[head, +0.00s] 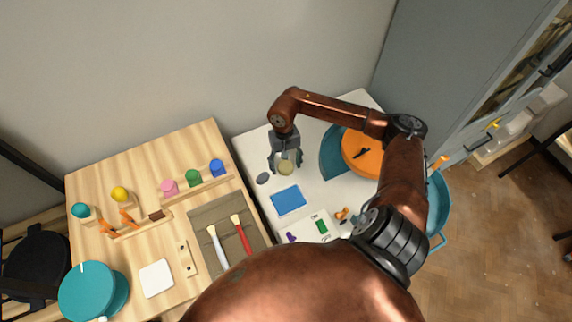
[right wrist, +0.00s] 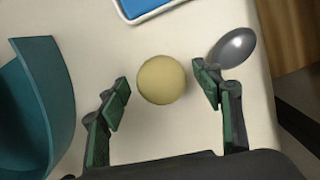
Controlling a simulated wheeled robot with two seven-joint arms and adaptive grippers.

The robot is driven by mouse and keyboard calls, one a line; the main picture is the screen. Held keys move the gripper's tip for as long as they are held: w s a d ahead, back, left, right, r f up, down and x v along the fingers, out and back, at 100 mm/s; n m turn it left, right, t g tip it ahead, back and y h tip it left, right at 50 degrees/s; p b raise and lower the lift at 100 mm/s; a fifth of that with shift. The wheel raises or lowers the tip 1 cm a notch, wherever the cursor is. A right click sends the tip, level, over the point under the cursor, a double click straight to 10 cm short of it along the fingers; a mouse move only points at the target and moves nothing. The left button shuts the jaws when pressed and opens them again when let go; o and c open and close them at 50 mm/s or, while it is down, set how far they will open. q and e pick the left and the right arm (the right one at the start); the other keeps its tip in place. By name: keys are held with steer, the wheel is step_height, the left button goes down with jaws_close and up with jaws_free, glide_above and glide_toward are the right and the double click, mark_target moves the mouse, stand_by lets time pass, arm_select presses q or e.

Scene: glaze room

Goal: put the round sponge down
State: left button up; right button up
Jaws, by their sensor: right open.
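The round sponge (head: 286,168) is pale yellow and sits on the white table near its back. It also shows in the right wrist view (right wrist: 162,80), between and slightly ahead of my open fingers. My right gripper (head: 285,162) is just over the sponge, pointing down. In the right wrist view its green-padded fingers (right wrist: 163,92) stand apart on either side of the sponge, with a gap on both sides. My left gripper is not in view.
A grey oval object (right wrist: 234,48) lies close beside the right finger. A blue tray (head: 288,200) lies in front of the sponge. A teal curved piece (head: 330,155) and an orange round thing (head: 362,150) stand to the right. A wooden table (head: 150,215) adjoins on the left.

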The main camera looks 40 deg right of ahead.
mark_target(285, 163)
step_height(285, 163, up, 12)
steer(key=w+p, duration=0.1)
steer(key=shift+d, duration=0.35)
steer(key=shift+w, duration=0.15)
